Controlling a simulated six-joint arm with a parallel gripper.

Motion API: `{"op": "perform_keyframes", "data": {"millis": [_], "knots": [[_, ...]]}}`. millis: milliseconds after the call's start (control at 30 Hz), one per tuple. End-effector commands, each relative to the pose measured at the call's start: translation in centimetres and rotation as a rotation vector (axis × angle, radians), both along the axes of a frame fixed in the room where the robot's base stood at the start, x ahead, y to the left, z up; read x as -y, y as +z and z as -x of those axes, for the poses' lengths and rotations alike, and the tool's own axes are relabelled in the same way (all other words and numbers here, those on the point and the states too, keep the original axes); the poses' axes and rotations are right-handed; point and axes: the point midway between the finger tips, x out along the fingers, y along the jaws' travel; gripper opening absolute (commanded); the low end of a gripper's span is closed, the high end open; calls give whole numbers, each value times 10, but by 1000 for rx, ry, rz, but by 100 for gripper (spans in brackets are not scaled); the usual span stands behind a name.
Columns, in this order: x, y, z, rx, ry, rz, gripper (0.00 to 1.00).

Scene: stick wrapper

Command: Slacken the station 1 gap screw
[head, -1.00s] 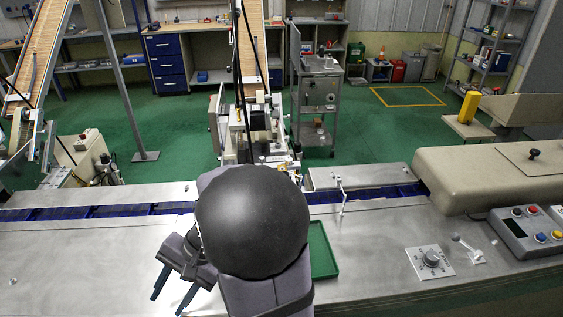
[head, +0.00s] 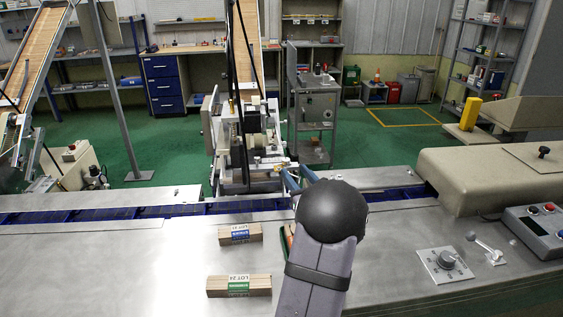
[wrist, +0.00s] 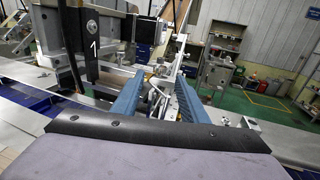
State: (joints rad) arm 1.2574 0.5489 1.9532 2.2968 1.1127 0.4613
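My gripper (head: 292,174) reaches over the back of the bench toward the machine of station 1 (head: 248,165). Its two blue fingers stand apart. In the wrist view my gripper (wrist: 158,80) is open, with metal machine parts (wrist: 160,92) visible beyond and between the fingers. A black plate marked "1" (wrist: 92,46) stands to the left of the fingers, with a round bolt head above the number. I cannot single out the gap screw among the small parts, and I cannot tell whether the fingers touch anything.
Two banded stick bundles, the blue-labelled one (head: 240,234) and the green-labelled one (head: 239,286), lie on the steel bench (head: 110,270). A blue conveyor channel (head: 130,213) runs along the back. A dial (head: 446,262) and a beige cover (head: 490,178) are at right. The bench's left is clear.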

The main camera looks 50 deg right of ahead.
Motion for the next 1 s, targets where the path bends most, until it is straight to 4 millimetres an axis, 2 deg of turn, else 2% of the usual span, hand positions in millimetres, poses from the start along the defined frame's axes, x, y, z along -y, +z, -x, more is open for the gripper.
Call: {"op": "perform_keyframes", "data": {"millis": [167, 367, 800, 1000], "knots": [[2, 1, -1, 3, -3, -3, 40], [9, 1, -14, 0, 0, -2, 40], [42, 1, -74, -1, 1, -3, 40], [53, 1, -93, 0, 0, -1, 40]]}}
